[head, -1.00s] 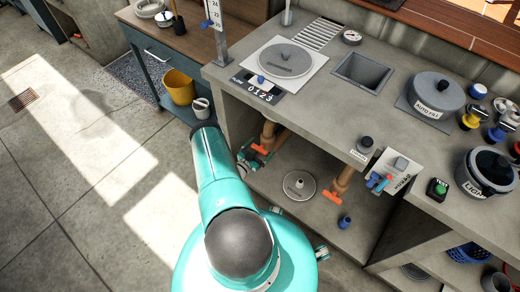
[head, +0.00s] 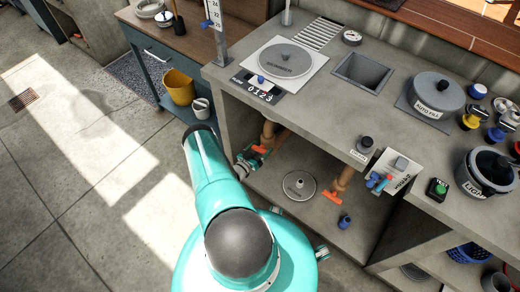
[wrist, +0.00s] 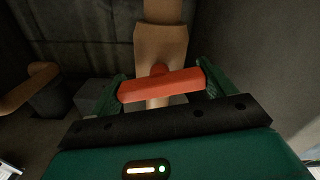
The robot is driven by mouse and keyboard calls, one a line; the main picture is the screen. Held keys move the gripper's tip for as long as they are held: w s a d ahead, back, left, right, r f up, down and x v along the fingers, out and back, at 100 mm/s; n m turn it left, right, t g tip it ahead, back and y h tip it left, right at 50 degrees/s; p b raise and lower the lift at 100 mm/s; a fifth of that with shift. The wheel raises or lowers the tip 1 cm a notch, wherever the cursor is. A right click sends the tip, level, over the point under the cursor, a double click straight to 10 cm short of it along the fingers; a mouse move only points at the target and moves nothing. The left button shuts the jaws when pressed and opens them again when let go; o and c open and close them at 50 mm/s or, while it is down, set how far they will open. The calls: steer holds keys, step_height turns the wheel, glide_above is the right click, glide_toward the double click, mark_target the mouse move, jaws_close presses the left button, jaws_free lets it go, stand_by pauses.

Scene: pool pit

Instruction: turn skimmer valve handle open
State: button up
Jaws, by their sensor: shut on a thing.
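The skimmer valve handle is an orange-red bar (wrist: 162,85) on a tan upright pipe (wrist: 161,45). In the wrist view the bar lies crosswise to the pipe, its right end slightly higher. My gripper (wrist: 160,90) is shut on it, with one green finger at each end of the bar. In the head view my gripper (head: 253,156) is small, under the counter at the left tan pipe (head: 267,133); only a bit of the orange handle (head: 261,149) shows there. The valve's inner position is hidden.
A second tan pipe (head: 344,180) with an orange handle (head: 333,198) stands to the right. A round floor lid (head: 300,185) and a blue knob (head: 345,222) lie between and below. The concrete counter (head: 325,105) overhangs the pit. Open floor (head: 60,190) lies left.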

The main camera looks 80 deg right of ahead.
steer(key=n, duration=0.5)
steer(key=shift+n, duration=0.3)
stand_by(0.4)
steer(key=o, duration=0.9)
steer(key=v, duration=1.4)
steer(key=shift+w+d, duration=0.1)
